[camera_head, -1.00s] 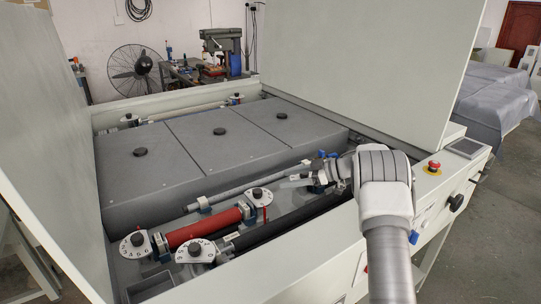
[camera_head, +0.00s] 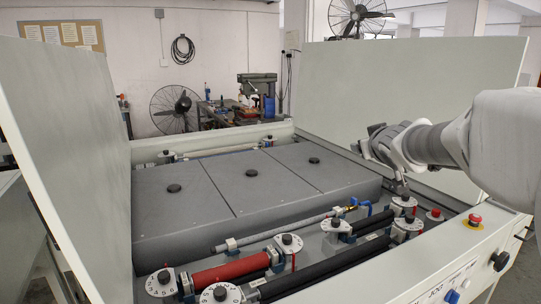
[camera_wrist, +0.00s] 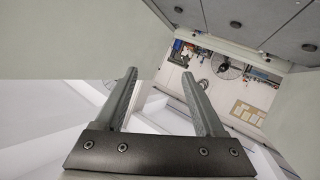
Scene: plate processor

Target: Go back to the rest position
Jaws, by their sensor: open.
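My arm reaches in from the right in the head view, with my gripper (camera_head: 368,140) raised above the right side of the plate processor (camera_head: 255,190). The fingers are small and hard to make out there. In the wrist view my gripper (camera_wrist: 159,75) shows two grey fingers spread apart with nothing between them. The gripper is clear of the grey covers, and it holds nothing.
Raised white lids stand at left (camera_head: 70,130) and right (camera_head: 420,100). A red roller (camera_head: 225,270) and numbered dials (camera_head: 287,243) line the machine's front. A red stop button (camera_head: 475,219) sits on the right edge. A fan (camera_head: 175,108) stands behind.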

